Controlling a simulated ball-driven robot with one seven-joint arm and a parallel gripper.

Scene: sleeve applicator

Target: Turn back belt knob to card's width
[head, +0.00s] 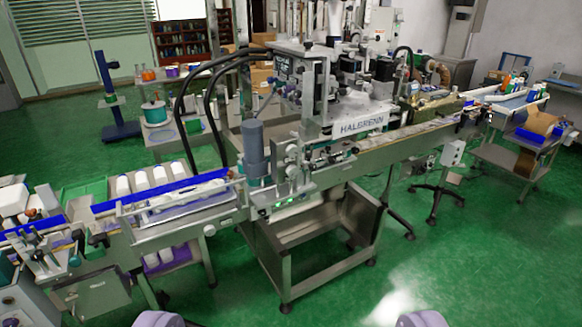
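The sleeve applicator (362,126), a grey metal machine lettered HALBRENN, stands across the middle of the head view. Its conveyor (420,139) runs from the lower left to the upper right. Small knobs and fittings (335,157) show on its near side, but I cannot tell which one is the back belt knob. I cannot make out the card. Two rounded lavender tips of my gripper (290,320) show at the bottom edge, wide apart with only green floor between them. My gripper is well short of the machine and touches nothing.
A grey control box (453,152) on a stand is right of the machine. A cart (530,155) with a brown roll stands farther right. An open steel frame (314,240) juts out below the applicator. The green floor (470,255) in front is clear.

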